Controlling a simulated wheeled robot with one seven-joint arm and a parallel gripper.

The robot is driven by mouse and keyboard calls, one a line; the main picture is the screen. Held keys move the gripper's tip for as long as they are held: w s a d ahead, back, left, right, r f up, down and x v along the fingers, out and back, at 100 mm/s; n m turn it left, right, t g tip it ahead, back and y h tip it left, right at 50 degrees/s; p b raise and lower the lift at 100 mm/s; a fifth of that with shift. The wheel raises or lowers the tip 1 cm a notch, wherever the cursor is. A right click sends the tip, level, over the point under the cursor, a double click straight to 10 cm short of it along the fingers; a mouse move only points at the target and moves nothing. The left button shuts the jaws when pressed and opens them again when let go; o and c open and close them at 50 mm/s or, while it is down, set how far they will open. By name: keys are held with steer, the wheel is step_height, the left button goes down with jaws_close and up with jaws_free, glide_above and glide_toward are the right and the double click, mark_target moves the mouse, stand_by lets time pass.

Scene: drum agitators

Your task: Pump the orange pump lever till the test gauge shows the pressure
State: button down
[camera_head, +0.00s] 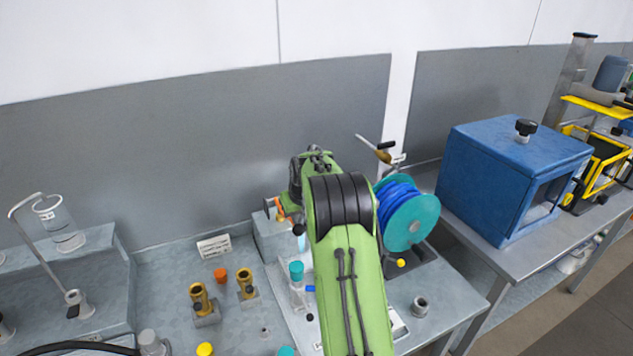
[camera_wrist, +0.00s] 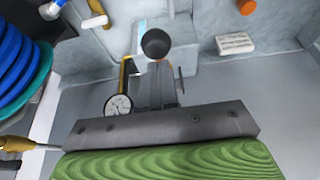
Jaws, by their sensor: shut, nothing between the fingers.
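The orange pump lever (camera_head: 287,207) shows beside my arm in the head view, partly hidden by it. A black round knob (camera_wrist: 155,43), with a little orange beneath it, shows in the wrist view and looks like the lever's end. My gripper (camera_wrist: 157,88) is shut and empty, close to the knob in the picture; I cannot tell whether they touch. A round white dial gauge (camera_wrist: 118,107) sits left of the fingers in the wrist view, partly cut off by my wrist. Its needle is too small to read. The gauge is hidden in the head view.
A teal reel with blue hose (camera_head: 405,215) stands right of my arm. A blue box (camera_head: 510,175) is further right. Brass fittings (camera_head: 201,298), a white label (camera_head: 213,245) and a teal-capped bottle (camera_head: 297,272) stand left of my arm. The grey wall is behind.

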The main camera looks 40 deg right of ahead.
steer(key=r+p, duration=0.1)
steer(key=r, duration=0.1)
steer(key=w+r+p, duration=0.1)
steer(key=r+p, duration=0.1)
steer(key=shift+w+d, duration=0.15)
steer(key=shift+d, duration=0.05)
steer(key=shift+w, duration=0.1)
steer(key=shift+r, duration=0.1)
stand_by(0.4)
